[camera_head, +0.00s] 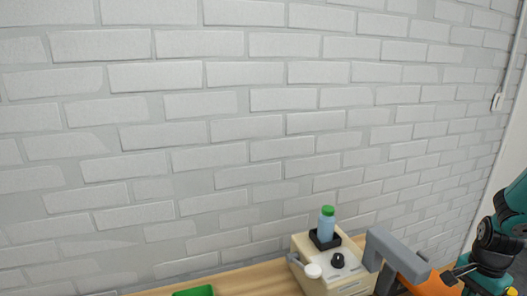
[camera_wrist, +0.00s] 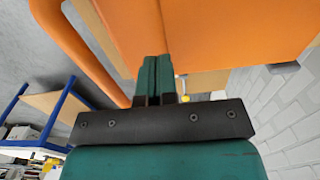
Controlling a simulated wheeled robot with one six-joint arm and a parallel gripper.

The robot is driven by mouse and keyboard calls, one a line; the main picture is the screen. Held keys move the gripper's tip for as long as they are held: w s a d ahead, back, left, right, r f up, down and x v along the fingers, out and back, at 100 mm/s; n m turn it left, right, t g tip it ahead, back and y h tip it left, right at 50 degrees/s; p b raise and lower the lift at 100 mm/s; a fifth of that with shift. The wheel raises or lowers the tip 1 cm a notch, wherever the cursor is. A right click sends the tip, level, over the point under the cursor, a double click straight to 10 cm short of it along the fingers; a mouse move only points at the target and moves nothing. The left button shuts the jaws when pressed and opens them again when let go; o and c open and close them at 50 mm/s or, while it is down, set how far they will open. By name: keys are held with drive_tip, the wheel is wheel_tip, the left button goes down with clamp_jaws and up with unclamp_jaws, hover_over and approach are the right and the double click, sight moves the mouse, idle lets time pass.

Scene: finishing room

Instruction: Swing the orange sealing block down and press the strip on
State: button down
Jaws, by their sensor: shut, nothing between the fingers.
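The orange sealing block (camera_head: 411,262) hangs at the grey bracket (camera_head: 400,247) on the right of the bench in the head view. In the wrist view the orange block (camera_wrist: 225,35) fills the upper part, with an orange bar or handle (camera_wrist: 75,50) on its left. My gripper (camera_head: 456,273) is at the right of the block in the head view. In the wrist view my gripper (camera_wrist: 156,72) has its fingers together, empty, pointing at the block's orange face; whether they touch it I cannot tell. No strip can be made out.
A beige machine (camera_head: 341,284) with a black knob (camera_head: 338,261) stands on the wooden bench (camera_head: 250,277), left of the bracket. A blue bottle with a green cap (camera_head: 326,224) stands in a black holder behind. A green object (camera_head: 194,291) lies at the bottom edge. A blue-framed shelf (camera_wrist: 45,105) is at left.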

drive_tip(key=shift+f+b, duration=0.85)
drive_tip(key=shift+f, duration=0.3)
idle(0.7)
drive_tip(key=shift+r, duration=0.1)
idle(0.7)
drive_tip(key=shift+r+p, duration=2.75)
drive_tip(key=shift+r, duration=0.7)
